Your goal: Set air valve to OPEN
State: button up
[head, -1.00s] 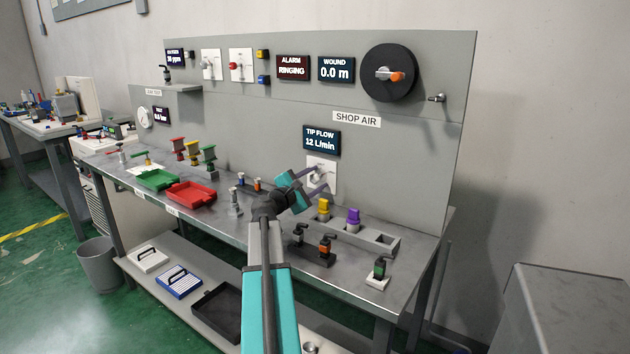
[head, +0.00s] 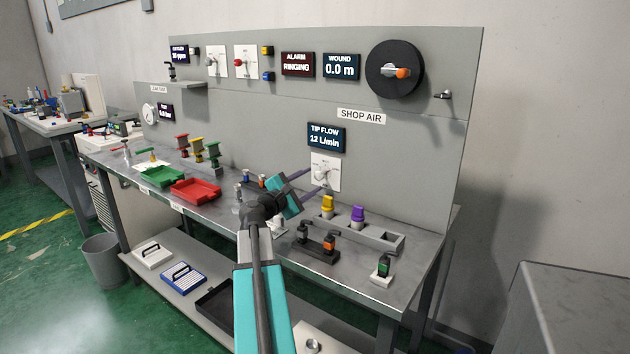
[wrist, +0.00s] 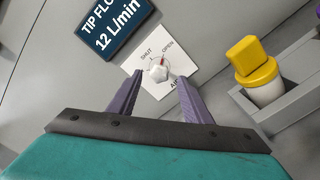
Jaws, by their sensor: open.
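The air valve is a white knob (wrist: 157,72) on a white plate (head: 326,172) marked SHUT and OPEN, below the TIP FLOW display (head: 325,136), which reads 12 L/min. In the wrist view a red mark by the knob points toward the OPEN word. My gripper (head: 317,181) is open, and its two purple fingers point at the plate. In the wrist view the fingertips (wrist: 160,80) stand on either side of the knob, with visible gaps; their depth relative to it is hard to tell.
A yellow-topped part (head: 327,204) and a purple-topped part (head: 357,215) stand in a grey rack (head: 388,242) right of the gripper. Black-and-orange fittings (head: 330,241) stand on the bench in front. Red (head: 196,190) and green trays lie to the left.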

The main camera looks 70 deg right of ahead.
jog(key=shift+v, duration=3.95)
jog(key=shift+r, duration=0.15)
